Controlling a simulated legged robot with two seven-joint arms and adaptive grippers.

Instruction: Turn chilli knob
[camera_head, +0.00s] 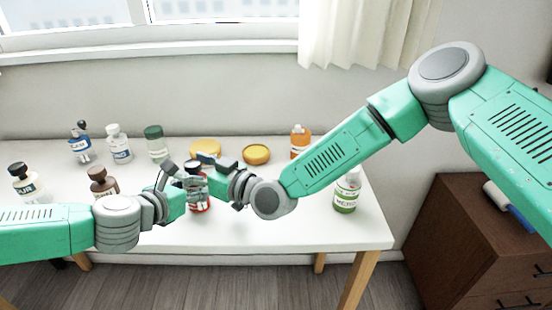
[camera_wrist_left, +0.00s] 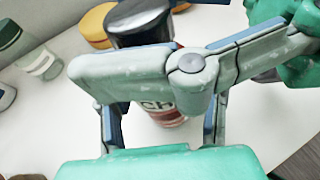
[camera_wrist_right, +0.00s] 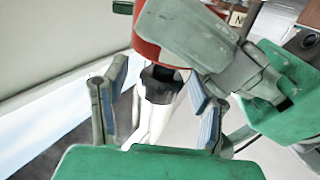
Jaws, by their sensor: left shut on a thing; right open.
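The chilli bottle (camera_head: 199,206) has a red body and a dark cap and stands near the middle of the white table, largely hidden by my grippers. In the left wrist view its black cap (camera_wrist_left: 140,22) and a label part reading "CH" (camera_wrist_left: 158,106) show. My left gripper (camera_head: 186,184) is shut around the bottle's body from the left. My right gripper (camera_head: 207,168) is open near the cap, from the right. In the right wrist view the dark cap (camera_wrist_right: 160,86) appears between its spread fingers; I cannot tell whether they touch it.
Several bottles stand on the table (camera_head: 290,225): a green-capped one (camera_head: 156,146) behind, a brown one (camera_head: 103,184) at left, an orange one (camera_head: 300,142) and a green-labelled one (camera_head: 346,194) at right. Yellow round things (camera_head: 256,154) lie behind. A brown cabinet (camera_head: 465,235) stands right.

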